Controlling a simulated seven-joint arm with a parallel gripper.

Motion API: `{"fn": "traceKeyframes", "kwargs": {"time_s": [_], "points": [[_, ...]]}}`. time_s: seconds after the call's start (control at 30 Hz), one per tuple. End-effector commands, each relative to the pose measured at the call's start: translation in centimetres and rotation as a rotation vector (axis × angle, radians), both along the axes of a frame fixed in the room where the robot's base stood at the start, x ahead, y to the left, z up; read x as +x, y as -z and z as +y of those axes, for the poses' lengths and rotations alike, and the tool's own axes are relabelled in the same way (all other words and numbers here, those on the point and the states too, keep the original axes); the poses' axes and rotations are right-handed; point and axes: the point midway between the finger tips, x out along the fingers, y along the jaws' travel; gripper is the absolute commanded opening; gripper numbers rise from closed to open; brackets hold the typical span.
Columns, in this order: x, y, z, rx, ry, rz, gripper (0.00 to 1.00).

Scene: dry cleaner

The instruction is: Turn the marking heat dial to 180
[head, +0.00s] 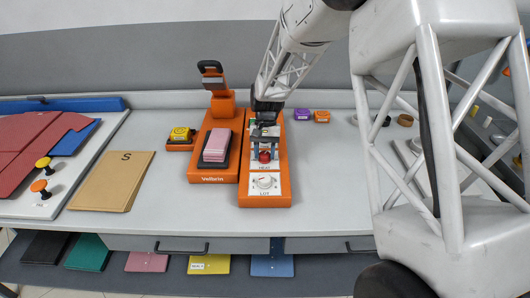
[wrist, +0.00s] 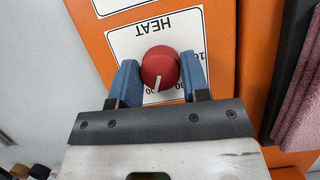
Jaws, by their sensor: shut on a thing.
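The heat dial (wrist: 160,66) is a round red knob with a white pointer line, on a white plate marked HEAT on an orange unit. In the wrist view the pointer aims down and slightly left. Numbers around the knob are partly hidden by it and the fingers; which one the pointer meets cannot be read. My gripper (wrist: 158,73) has its blue fingers on both sides of the knob and is shut on it. In the head view the red dial (head: 264,157) shows just below my gripper (head: 264,143).
A second, white dial marked LOT (head: 265,182) sits nearer the front of the same orange unit (head: 280,200). Left of it stands an orange marking press (head: 198,175) with a pink pad (head: 216,146). Purple (head: 302,115) and orange (head: 322,117) blocks lie right. Bare counter lies front right.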

Motion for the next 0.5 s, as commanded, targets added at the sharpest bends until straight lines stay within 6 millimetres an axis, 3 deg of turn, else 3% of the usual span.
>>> {"fn": "traceKeyframes", "kwargs": {"time_s": [0.5], "points": [[-0.07, 0.01, 0.21, 0.0, -0.488, 0.0, 0.19]]}}
